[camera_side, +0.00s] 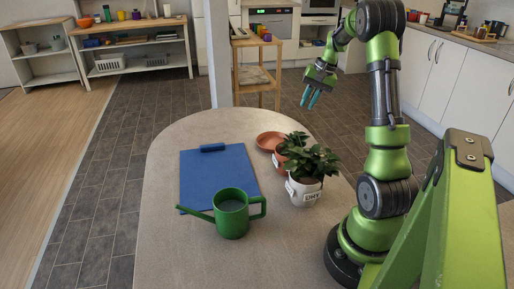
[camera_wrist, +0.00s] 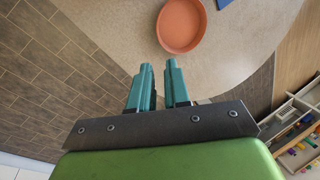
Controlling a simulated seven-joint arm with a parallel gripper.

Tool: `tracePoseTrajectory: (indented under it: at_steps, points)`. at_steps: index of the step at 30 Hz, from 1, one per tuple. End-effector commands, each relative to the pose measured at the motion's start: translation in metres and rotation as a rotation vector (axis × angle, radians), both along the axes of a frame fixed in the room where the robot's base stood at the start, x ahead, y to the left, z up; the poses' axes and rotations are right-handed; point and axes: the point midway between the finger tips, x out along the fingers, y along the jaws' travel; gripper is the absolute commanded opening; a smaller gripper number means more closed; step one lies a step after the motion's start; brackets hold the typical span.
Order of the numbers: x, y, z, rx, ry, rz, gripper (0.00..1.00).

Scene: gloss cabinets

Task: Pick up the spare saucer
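The spare saucer is an empty terracotta dish (camera_side: 270,141) lying flat near the far right edge of the table, behind the plants. In the wrist view the saucer (camera_wrist: 181,26) shows at the top, ahead of the fingertips and slightly right. My gripper (camera_side: 308,104) is raised in the air, right of the saucer in the side view, with teal fingers pointing down. In the wrist view my gripper (camera_wrist: 158,72) has its fingers apart with nothing between them. It does not touch the saucer.
A plant in a white pot marked "DRY" (camera_side: 303,195) and a plant in a terracotta pot (camera_side: 279,161) stand close in front of the saucer. A green watering can (camera_side: 232,217) stands at the front of a blue board (camera_side: 215,172). The table's far left is bare.

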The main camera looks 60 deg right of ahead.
Motion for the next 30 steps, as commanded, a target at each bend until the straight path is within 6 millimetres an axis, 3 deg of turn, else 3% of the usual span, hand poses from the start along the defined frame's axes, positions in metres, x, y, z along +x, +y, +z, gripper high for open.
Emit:
tracePoseTrajectory:
  at_steps: [12, 23, 30]
  points:
    - [0.025, 0.012, -0.082, 0.002, 0.004, 0.004, 0.17]
    - [0.035, 0.016, -0.115, 0.001, 0.003, 0.004, 0.17]
    - [0.044, 0.019, -0.148, 0.001, 0.004, 0.003, 0.17]
